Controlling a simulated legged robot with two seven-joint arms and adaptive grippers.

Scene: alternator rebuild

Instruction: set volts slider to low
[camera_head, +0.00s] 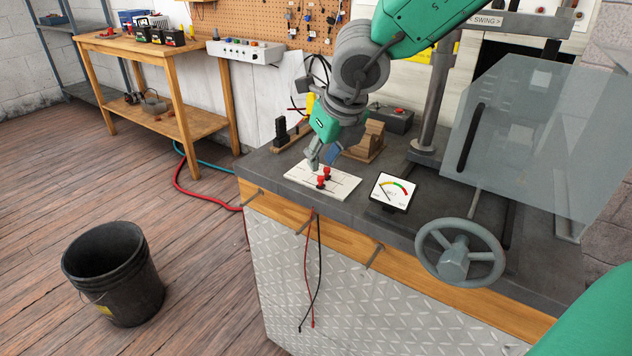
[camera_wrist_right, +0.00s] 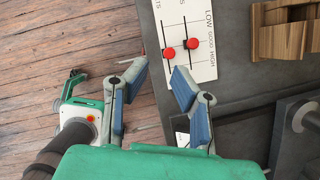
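The white slider panel (camera_head: 298,174) lies on the bench's near left corner; part of it shows in the right wrist view (camera_wrist_right: 205,72). It carries two red knobs, one (camera_head: 326,171) farther back and one (camera_head: 320,183) nearer. In the wrist view the right knob (camera_wrist_right: 194,43) sits about level with GOOD, and the left knob (camera_wrist_right: 168,53) a little nearer HIGH. The slider names are cut off. My right gripper (camera_head: 322,158) is above the panel; its fingers (camera_wrist_right: 160,74) are apart with no knob between them. A green and grey part, perhaps my left gripper (camera_wrist_right: 78,105), shows at left.
A belt gauge (camera_head: 391,190) stands right of the panel, with a handwheel (camera_head: 458,252) and clear shield (camera_head: 545,135) beyond. A wooden block (camera_head: 369,140) and grey box (camera_head: 393,118) stand behind. Leads hang at the bench front; a black bucket (camera_head: 115,275) is on the floor.

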